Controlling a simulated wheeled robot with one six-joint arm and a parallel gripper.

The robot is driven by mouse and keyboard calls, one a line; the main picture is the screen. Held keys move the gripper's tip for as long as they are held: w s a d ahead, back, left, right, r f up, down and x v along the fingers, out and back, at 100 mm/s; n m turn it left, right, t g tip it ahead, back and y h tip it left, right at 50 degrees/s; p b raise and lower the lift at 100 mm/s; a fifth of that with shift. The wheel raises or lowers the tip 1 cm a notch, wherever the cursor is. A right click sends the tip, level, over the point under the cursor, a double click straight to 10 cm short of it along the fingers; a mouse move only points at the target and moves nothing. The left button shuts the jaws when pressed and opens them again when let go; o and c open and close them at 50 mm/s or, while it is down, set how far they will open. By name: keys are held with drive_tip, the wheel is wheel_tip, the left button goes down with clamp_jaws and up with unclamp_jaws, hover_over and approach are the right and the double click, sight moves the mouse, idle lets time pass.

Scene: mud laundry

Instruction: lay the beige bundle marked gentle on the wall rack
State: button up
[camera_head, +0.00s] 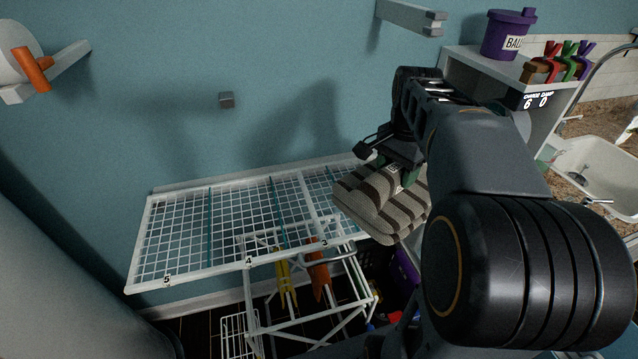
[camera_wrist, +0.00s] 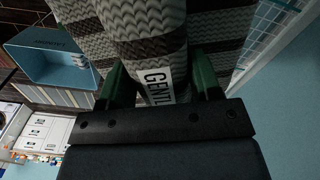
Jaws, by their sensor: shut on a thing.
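A beige knitted bundle with dark stripes (camera_head: 385,206) hangs in my gripper (camera_head: 398,168), at the right end of the wall rack and above it in the head view. The wall rack (camera_head: 232,222) is a white wire grid with teal dividers and numbered sections; 5, 4 and 3 show. Its right end is hidden behind the bundle and my arm.
Below the rack stand a white folding frame (camera_head: 310,310) and yellow (camera_head: 286,280) and orange (camera_head: 319,272) items. A shelf with a purple bucket (camera_head: 508,36) and a sink (camera_head: 605,180) are at right. The visible rack grid is bare.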

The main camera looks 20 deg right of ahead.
sight(371, 164)
drive_tip(key=w+f, duration=0.1)
drive_tip(key=w, duration=0.1)
drive_tip(key=w+a+f+p, duration=0.1)
drive_tip(key=w, duration=0.2)
drive_tip(key=w+f+p, duration=0.1)
drive_tip(key=w, duration=0.1)
drive_tip(key=shift+w+a, duration=0.3)
drive_tip(key=shift+w, duration=0.1)
drive_tip(key=shift+w+a+f+p, duration=0.25)
drive_tip(key=shift+w+f, duration=0.65)
drive_tip(key=shift+f, duration=0.7)
drive_tip(key=shift+w+a+f+p, duration=0.15)
drive_tip(key=shift+w+f+p, duration=0.2)
drive_tip(key=shift+w+f, duration=0.95)
drive_tip(key=shift+w+a+f+p, duration=0.25)
drive_tip(key=shift+w+f, duration=0.25)
drive_tip(key=shift+f, duration=1.45)
drive_tip(key=shift+f, duration=0.15)
